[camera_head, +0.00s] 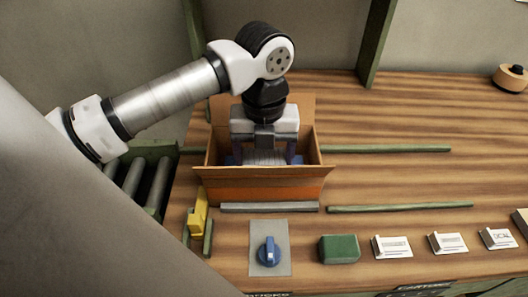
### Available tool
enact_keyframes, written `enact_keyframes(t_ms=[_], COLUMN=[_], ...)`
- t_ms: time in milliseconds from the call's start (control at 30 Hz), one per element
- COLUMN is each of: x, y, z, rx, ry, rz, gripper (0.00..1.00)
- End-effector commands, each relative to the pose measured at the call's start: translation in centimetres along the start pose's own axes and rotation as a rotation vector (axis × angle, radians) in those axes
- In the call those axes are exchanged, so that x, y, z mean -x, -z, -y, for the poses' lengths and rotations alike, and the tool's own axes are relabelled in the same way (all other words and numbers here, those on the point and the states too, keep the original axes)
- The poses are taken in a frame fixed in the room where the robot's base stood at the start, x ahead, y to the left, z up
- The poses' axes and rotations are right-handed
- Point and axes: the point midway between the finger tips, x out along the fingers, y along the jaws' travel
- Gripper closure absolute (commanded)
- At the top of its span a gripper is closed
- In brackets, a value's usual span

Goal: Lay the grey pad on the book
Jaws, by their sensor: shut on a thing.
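My gripper (264,152) points down into the open cardboard box (262,188), its two fingers spread wide on either side of a pale grey, lined block, which looks like the grey pad (265,158). The gripper is shut on this pad. A blue surface, which may be the book (232,160), shows in small patches at both sides of the fingers. The box's front wall hides the lower part of the pad and the fingertips, so I cannot tell whether the pad touches the blue surface.
In front of the box lie a grey sheet with a blue knobbed object (269,250), a green block (339,249) and several white cards (392,246). A yellow piece (198,212) stands at left. Green strips (400,208) lie at right.

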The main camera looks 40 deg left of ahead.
Motion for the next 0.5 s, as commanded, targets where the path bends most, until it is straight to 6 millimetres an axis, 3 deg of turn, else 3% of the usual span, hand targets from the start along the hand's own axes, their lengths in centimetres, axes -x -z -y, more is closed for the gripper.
enact_keyframes(t_ms=[500], x=[-0.96], y=[0.0], z=[0.0], rx=[0.0], ry=[0.0], rz=[0.0], gripper=[0.45])
